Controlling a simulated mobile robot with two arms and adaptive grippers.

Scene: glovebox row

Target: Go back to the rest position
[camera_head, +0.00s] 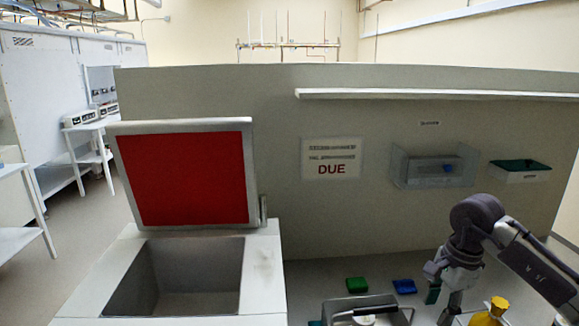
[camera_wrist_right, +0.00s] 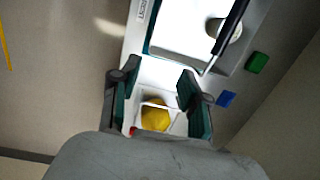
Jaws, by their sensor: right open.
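My right gripper (camera_head: 443,300) hangs at the lower right in the head view, its arm coming in from the right edge. In the right wrist view its two teal-padded fingers (camera_wrist_right: 158,72) are spread apart with nothing held between them. A yellow object (camera_head: 490,312) stands just right of the gripper in the head view. A yellow shape (camera_wrist_right: 155,116) also shows between the fingers in the wrist view, apart from the pads as far as I can tell. My left gripper is not in view.
A grey case with a dark handle (camera_head: 362,304) stands left of the gripper. A green block (camera_head: 357,284) and a blue block (camera_head: 404,286) lie behind it. An open chest with a red-lined lid (camera_head: 182,178) stands left. A wall bin (camera_head: 520,171) and shelf (camera_head: 430,95) are above.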

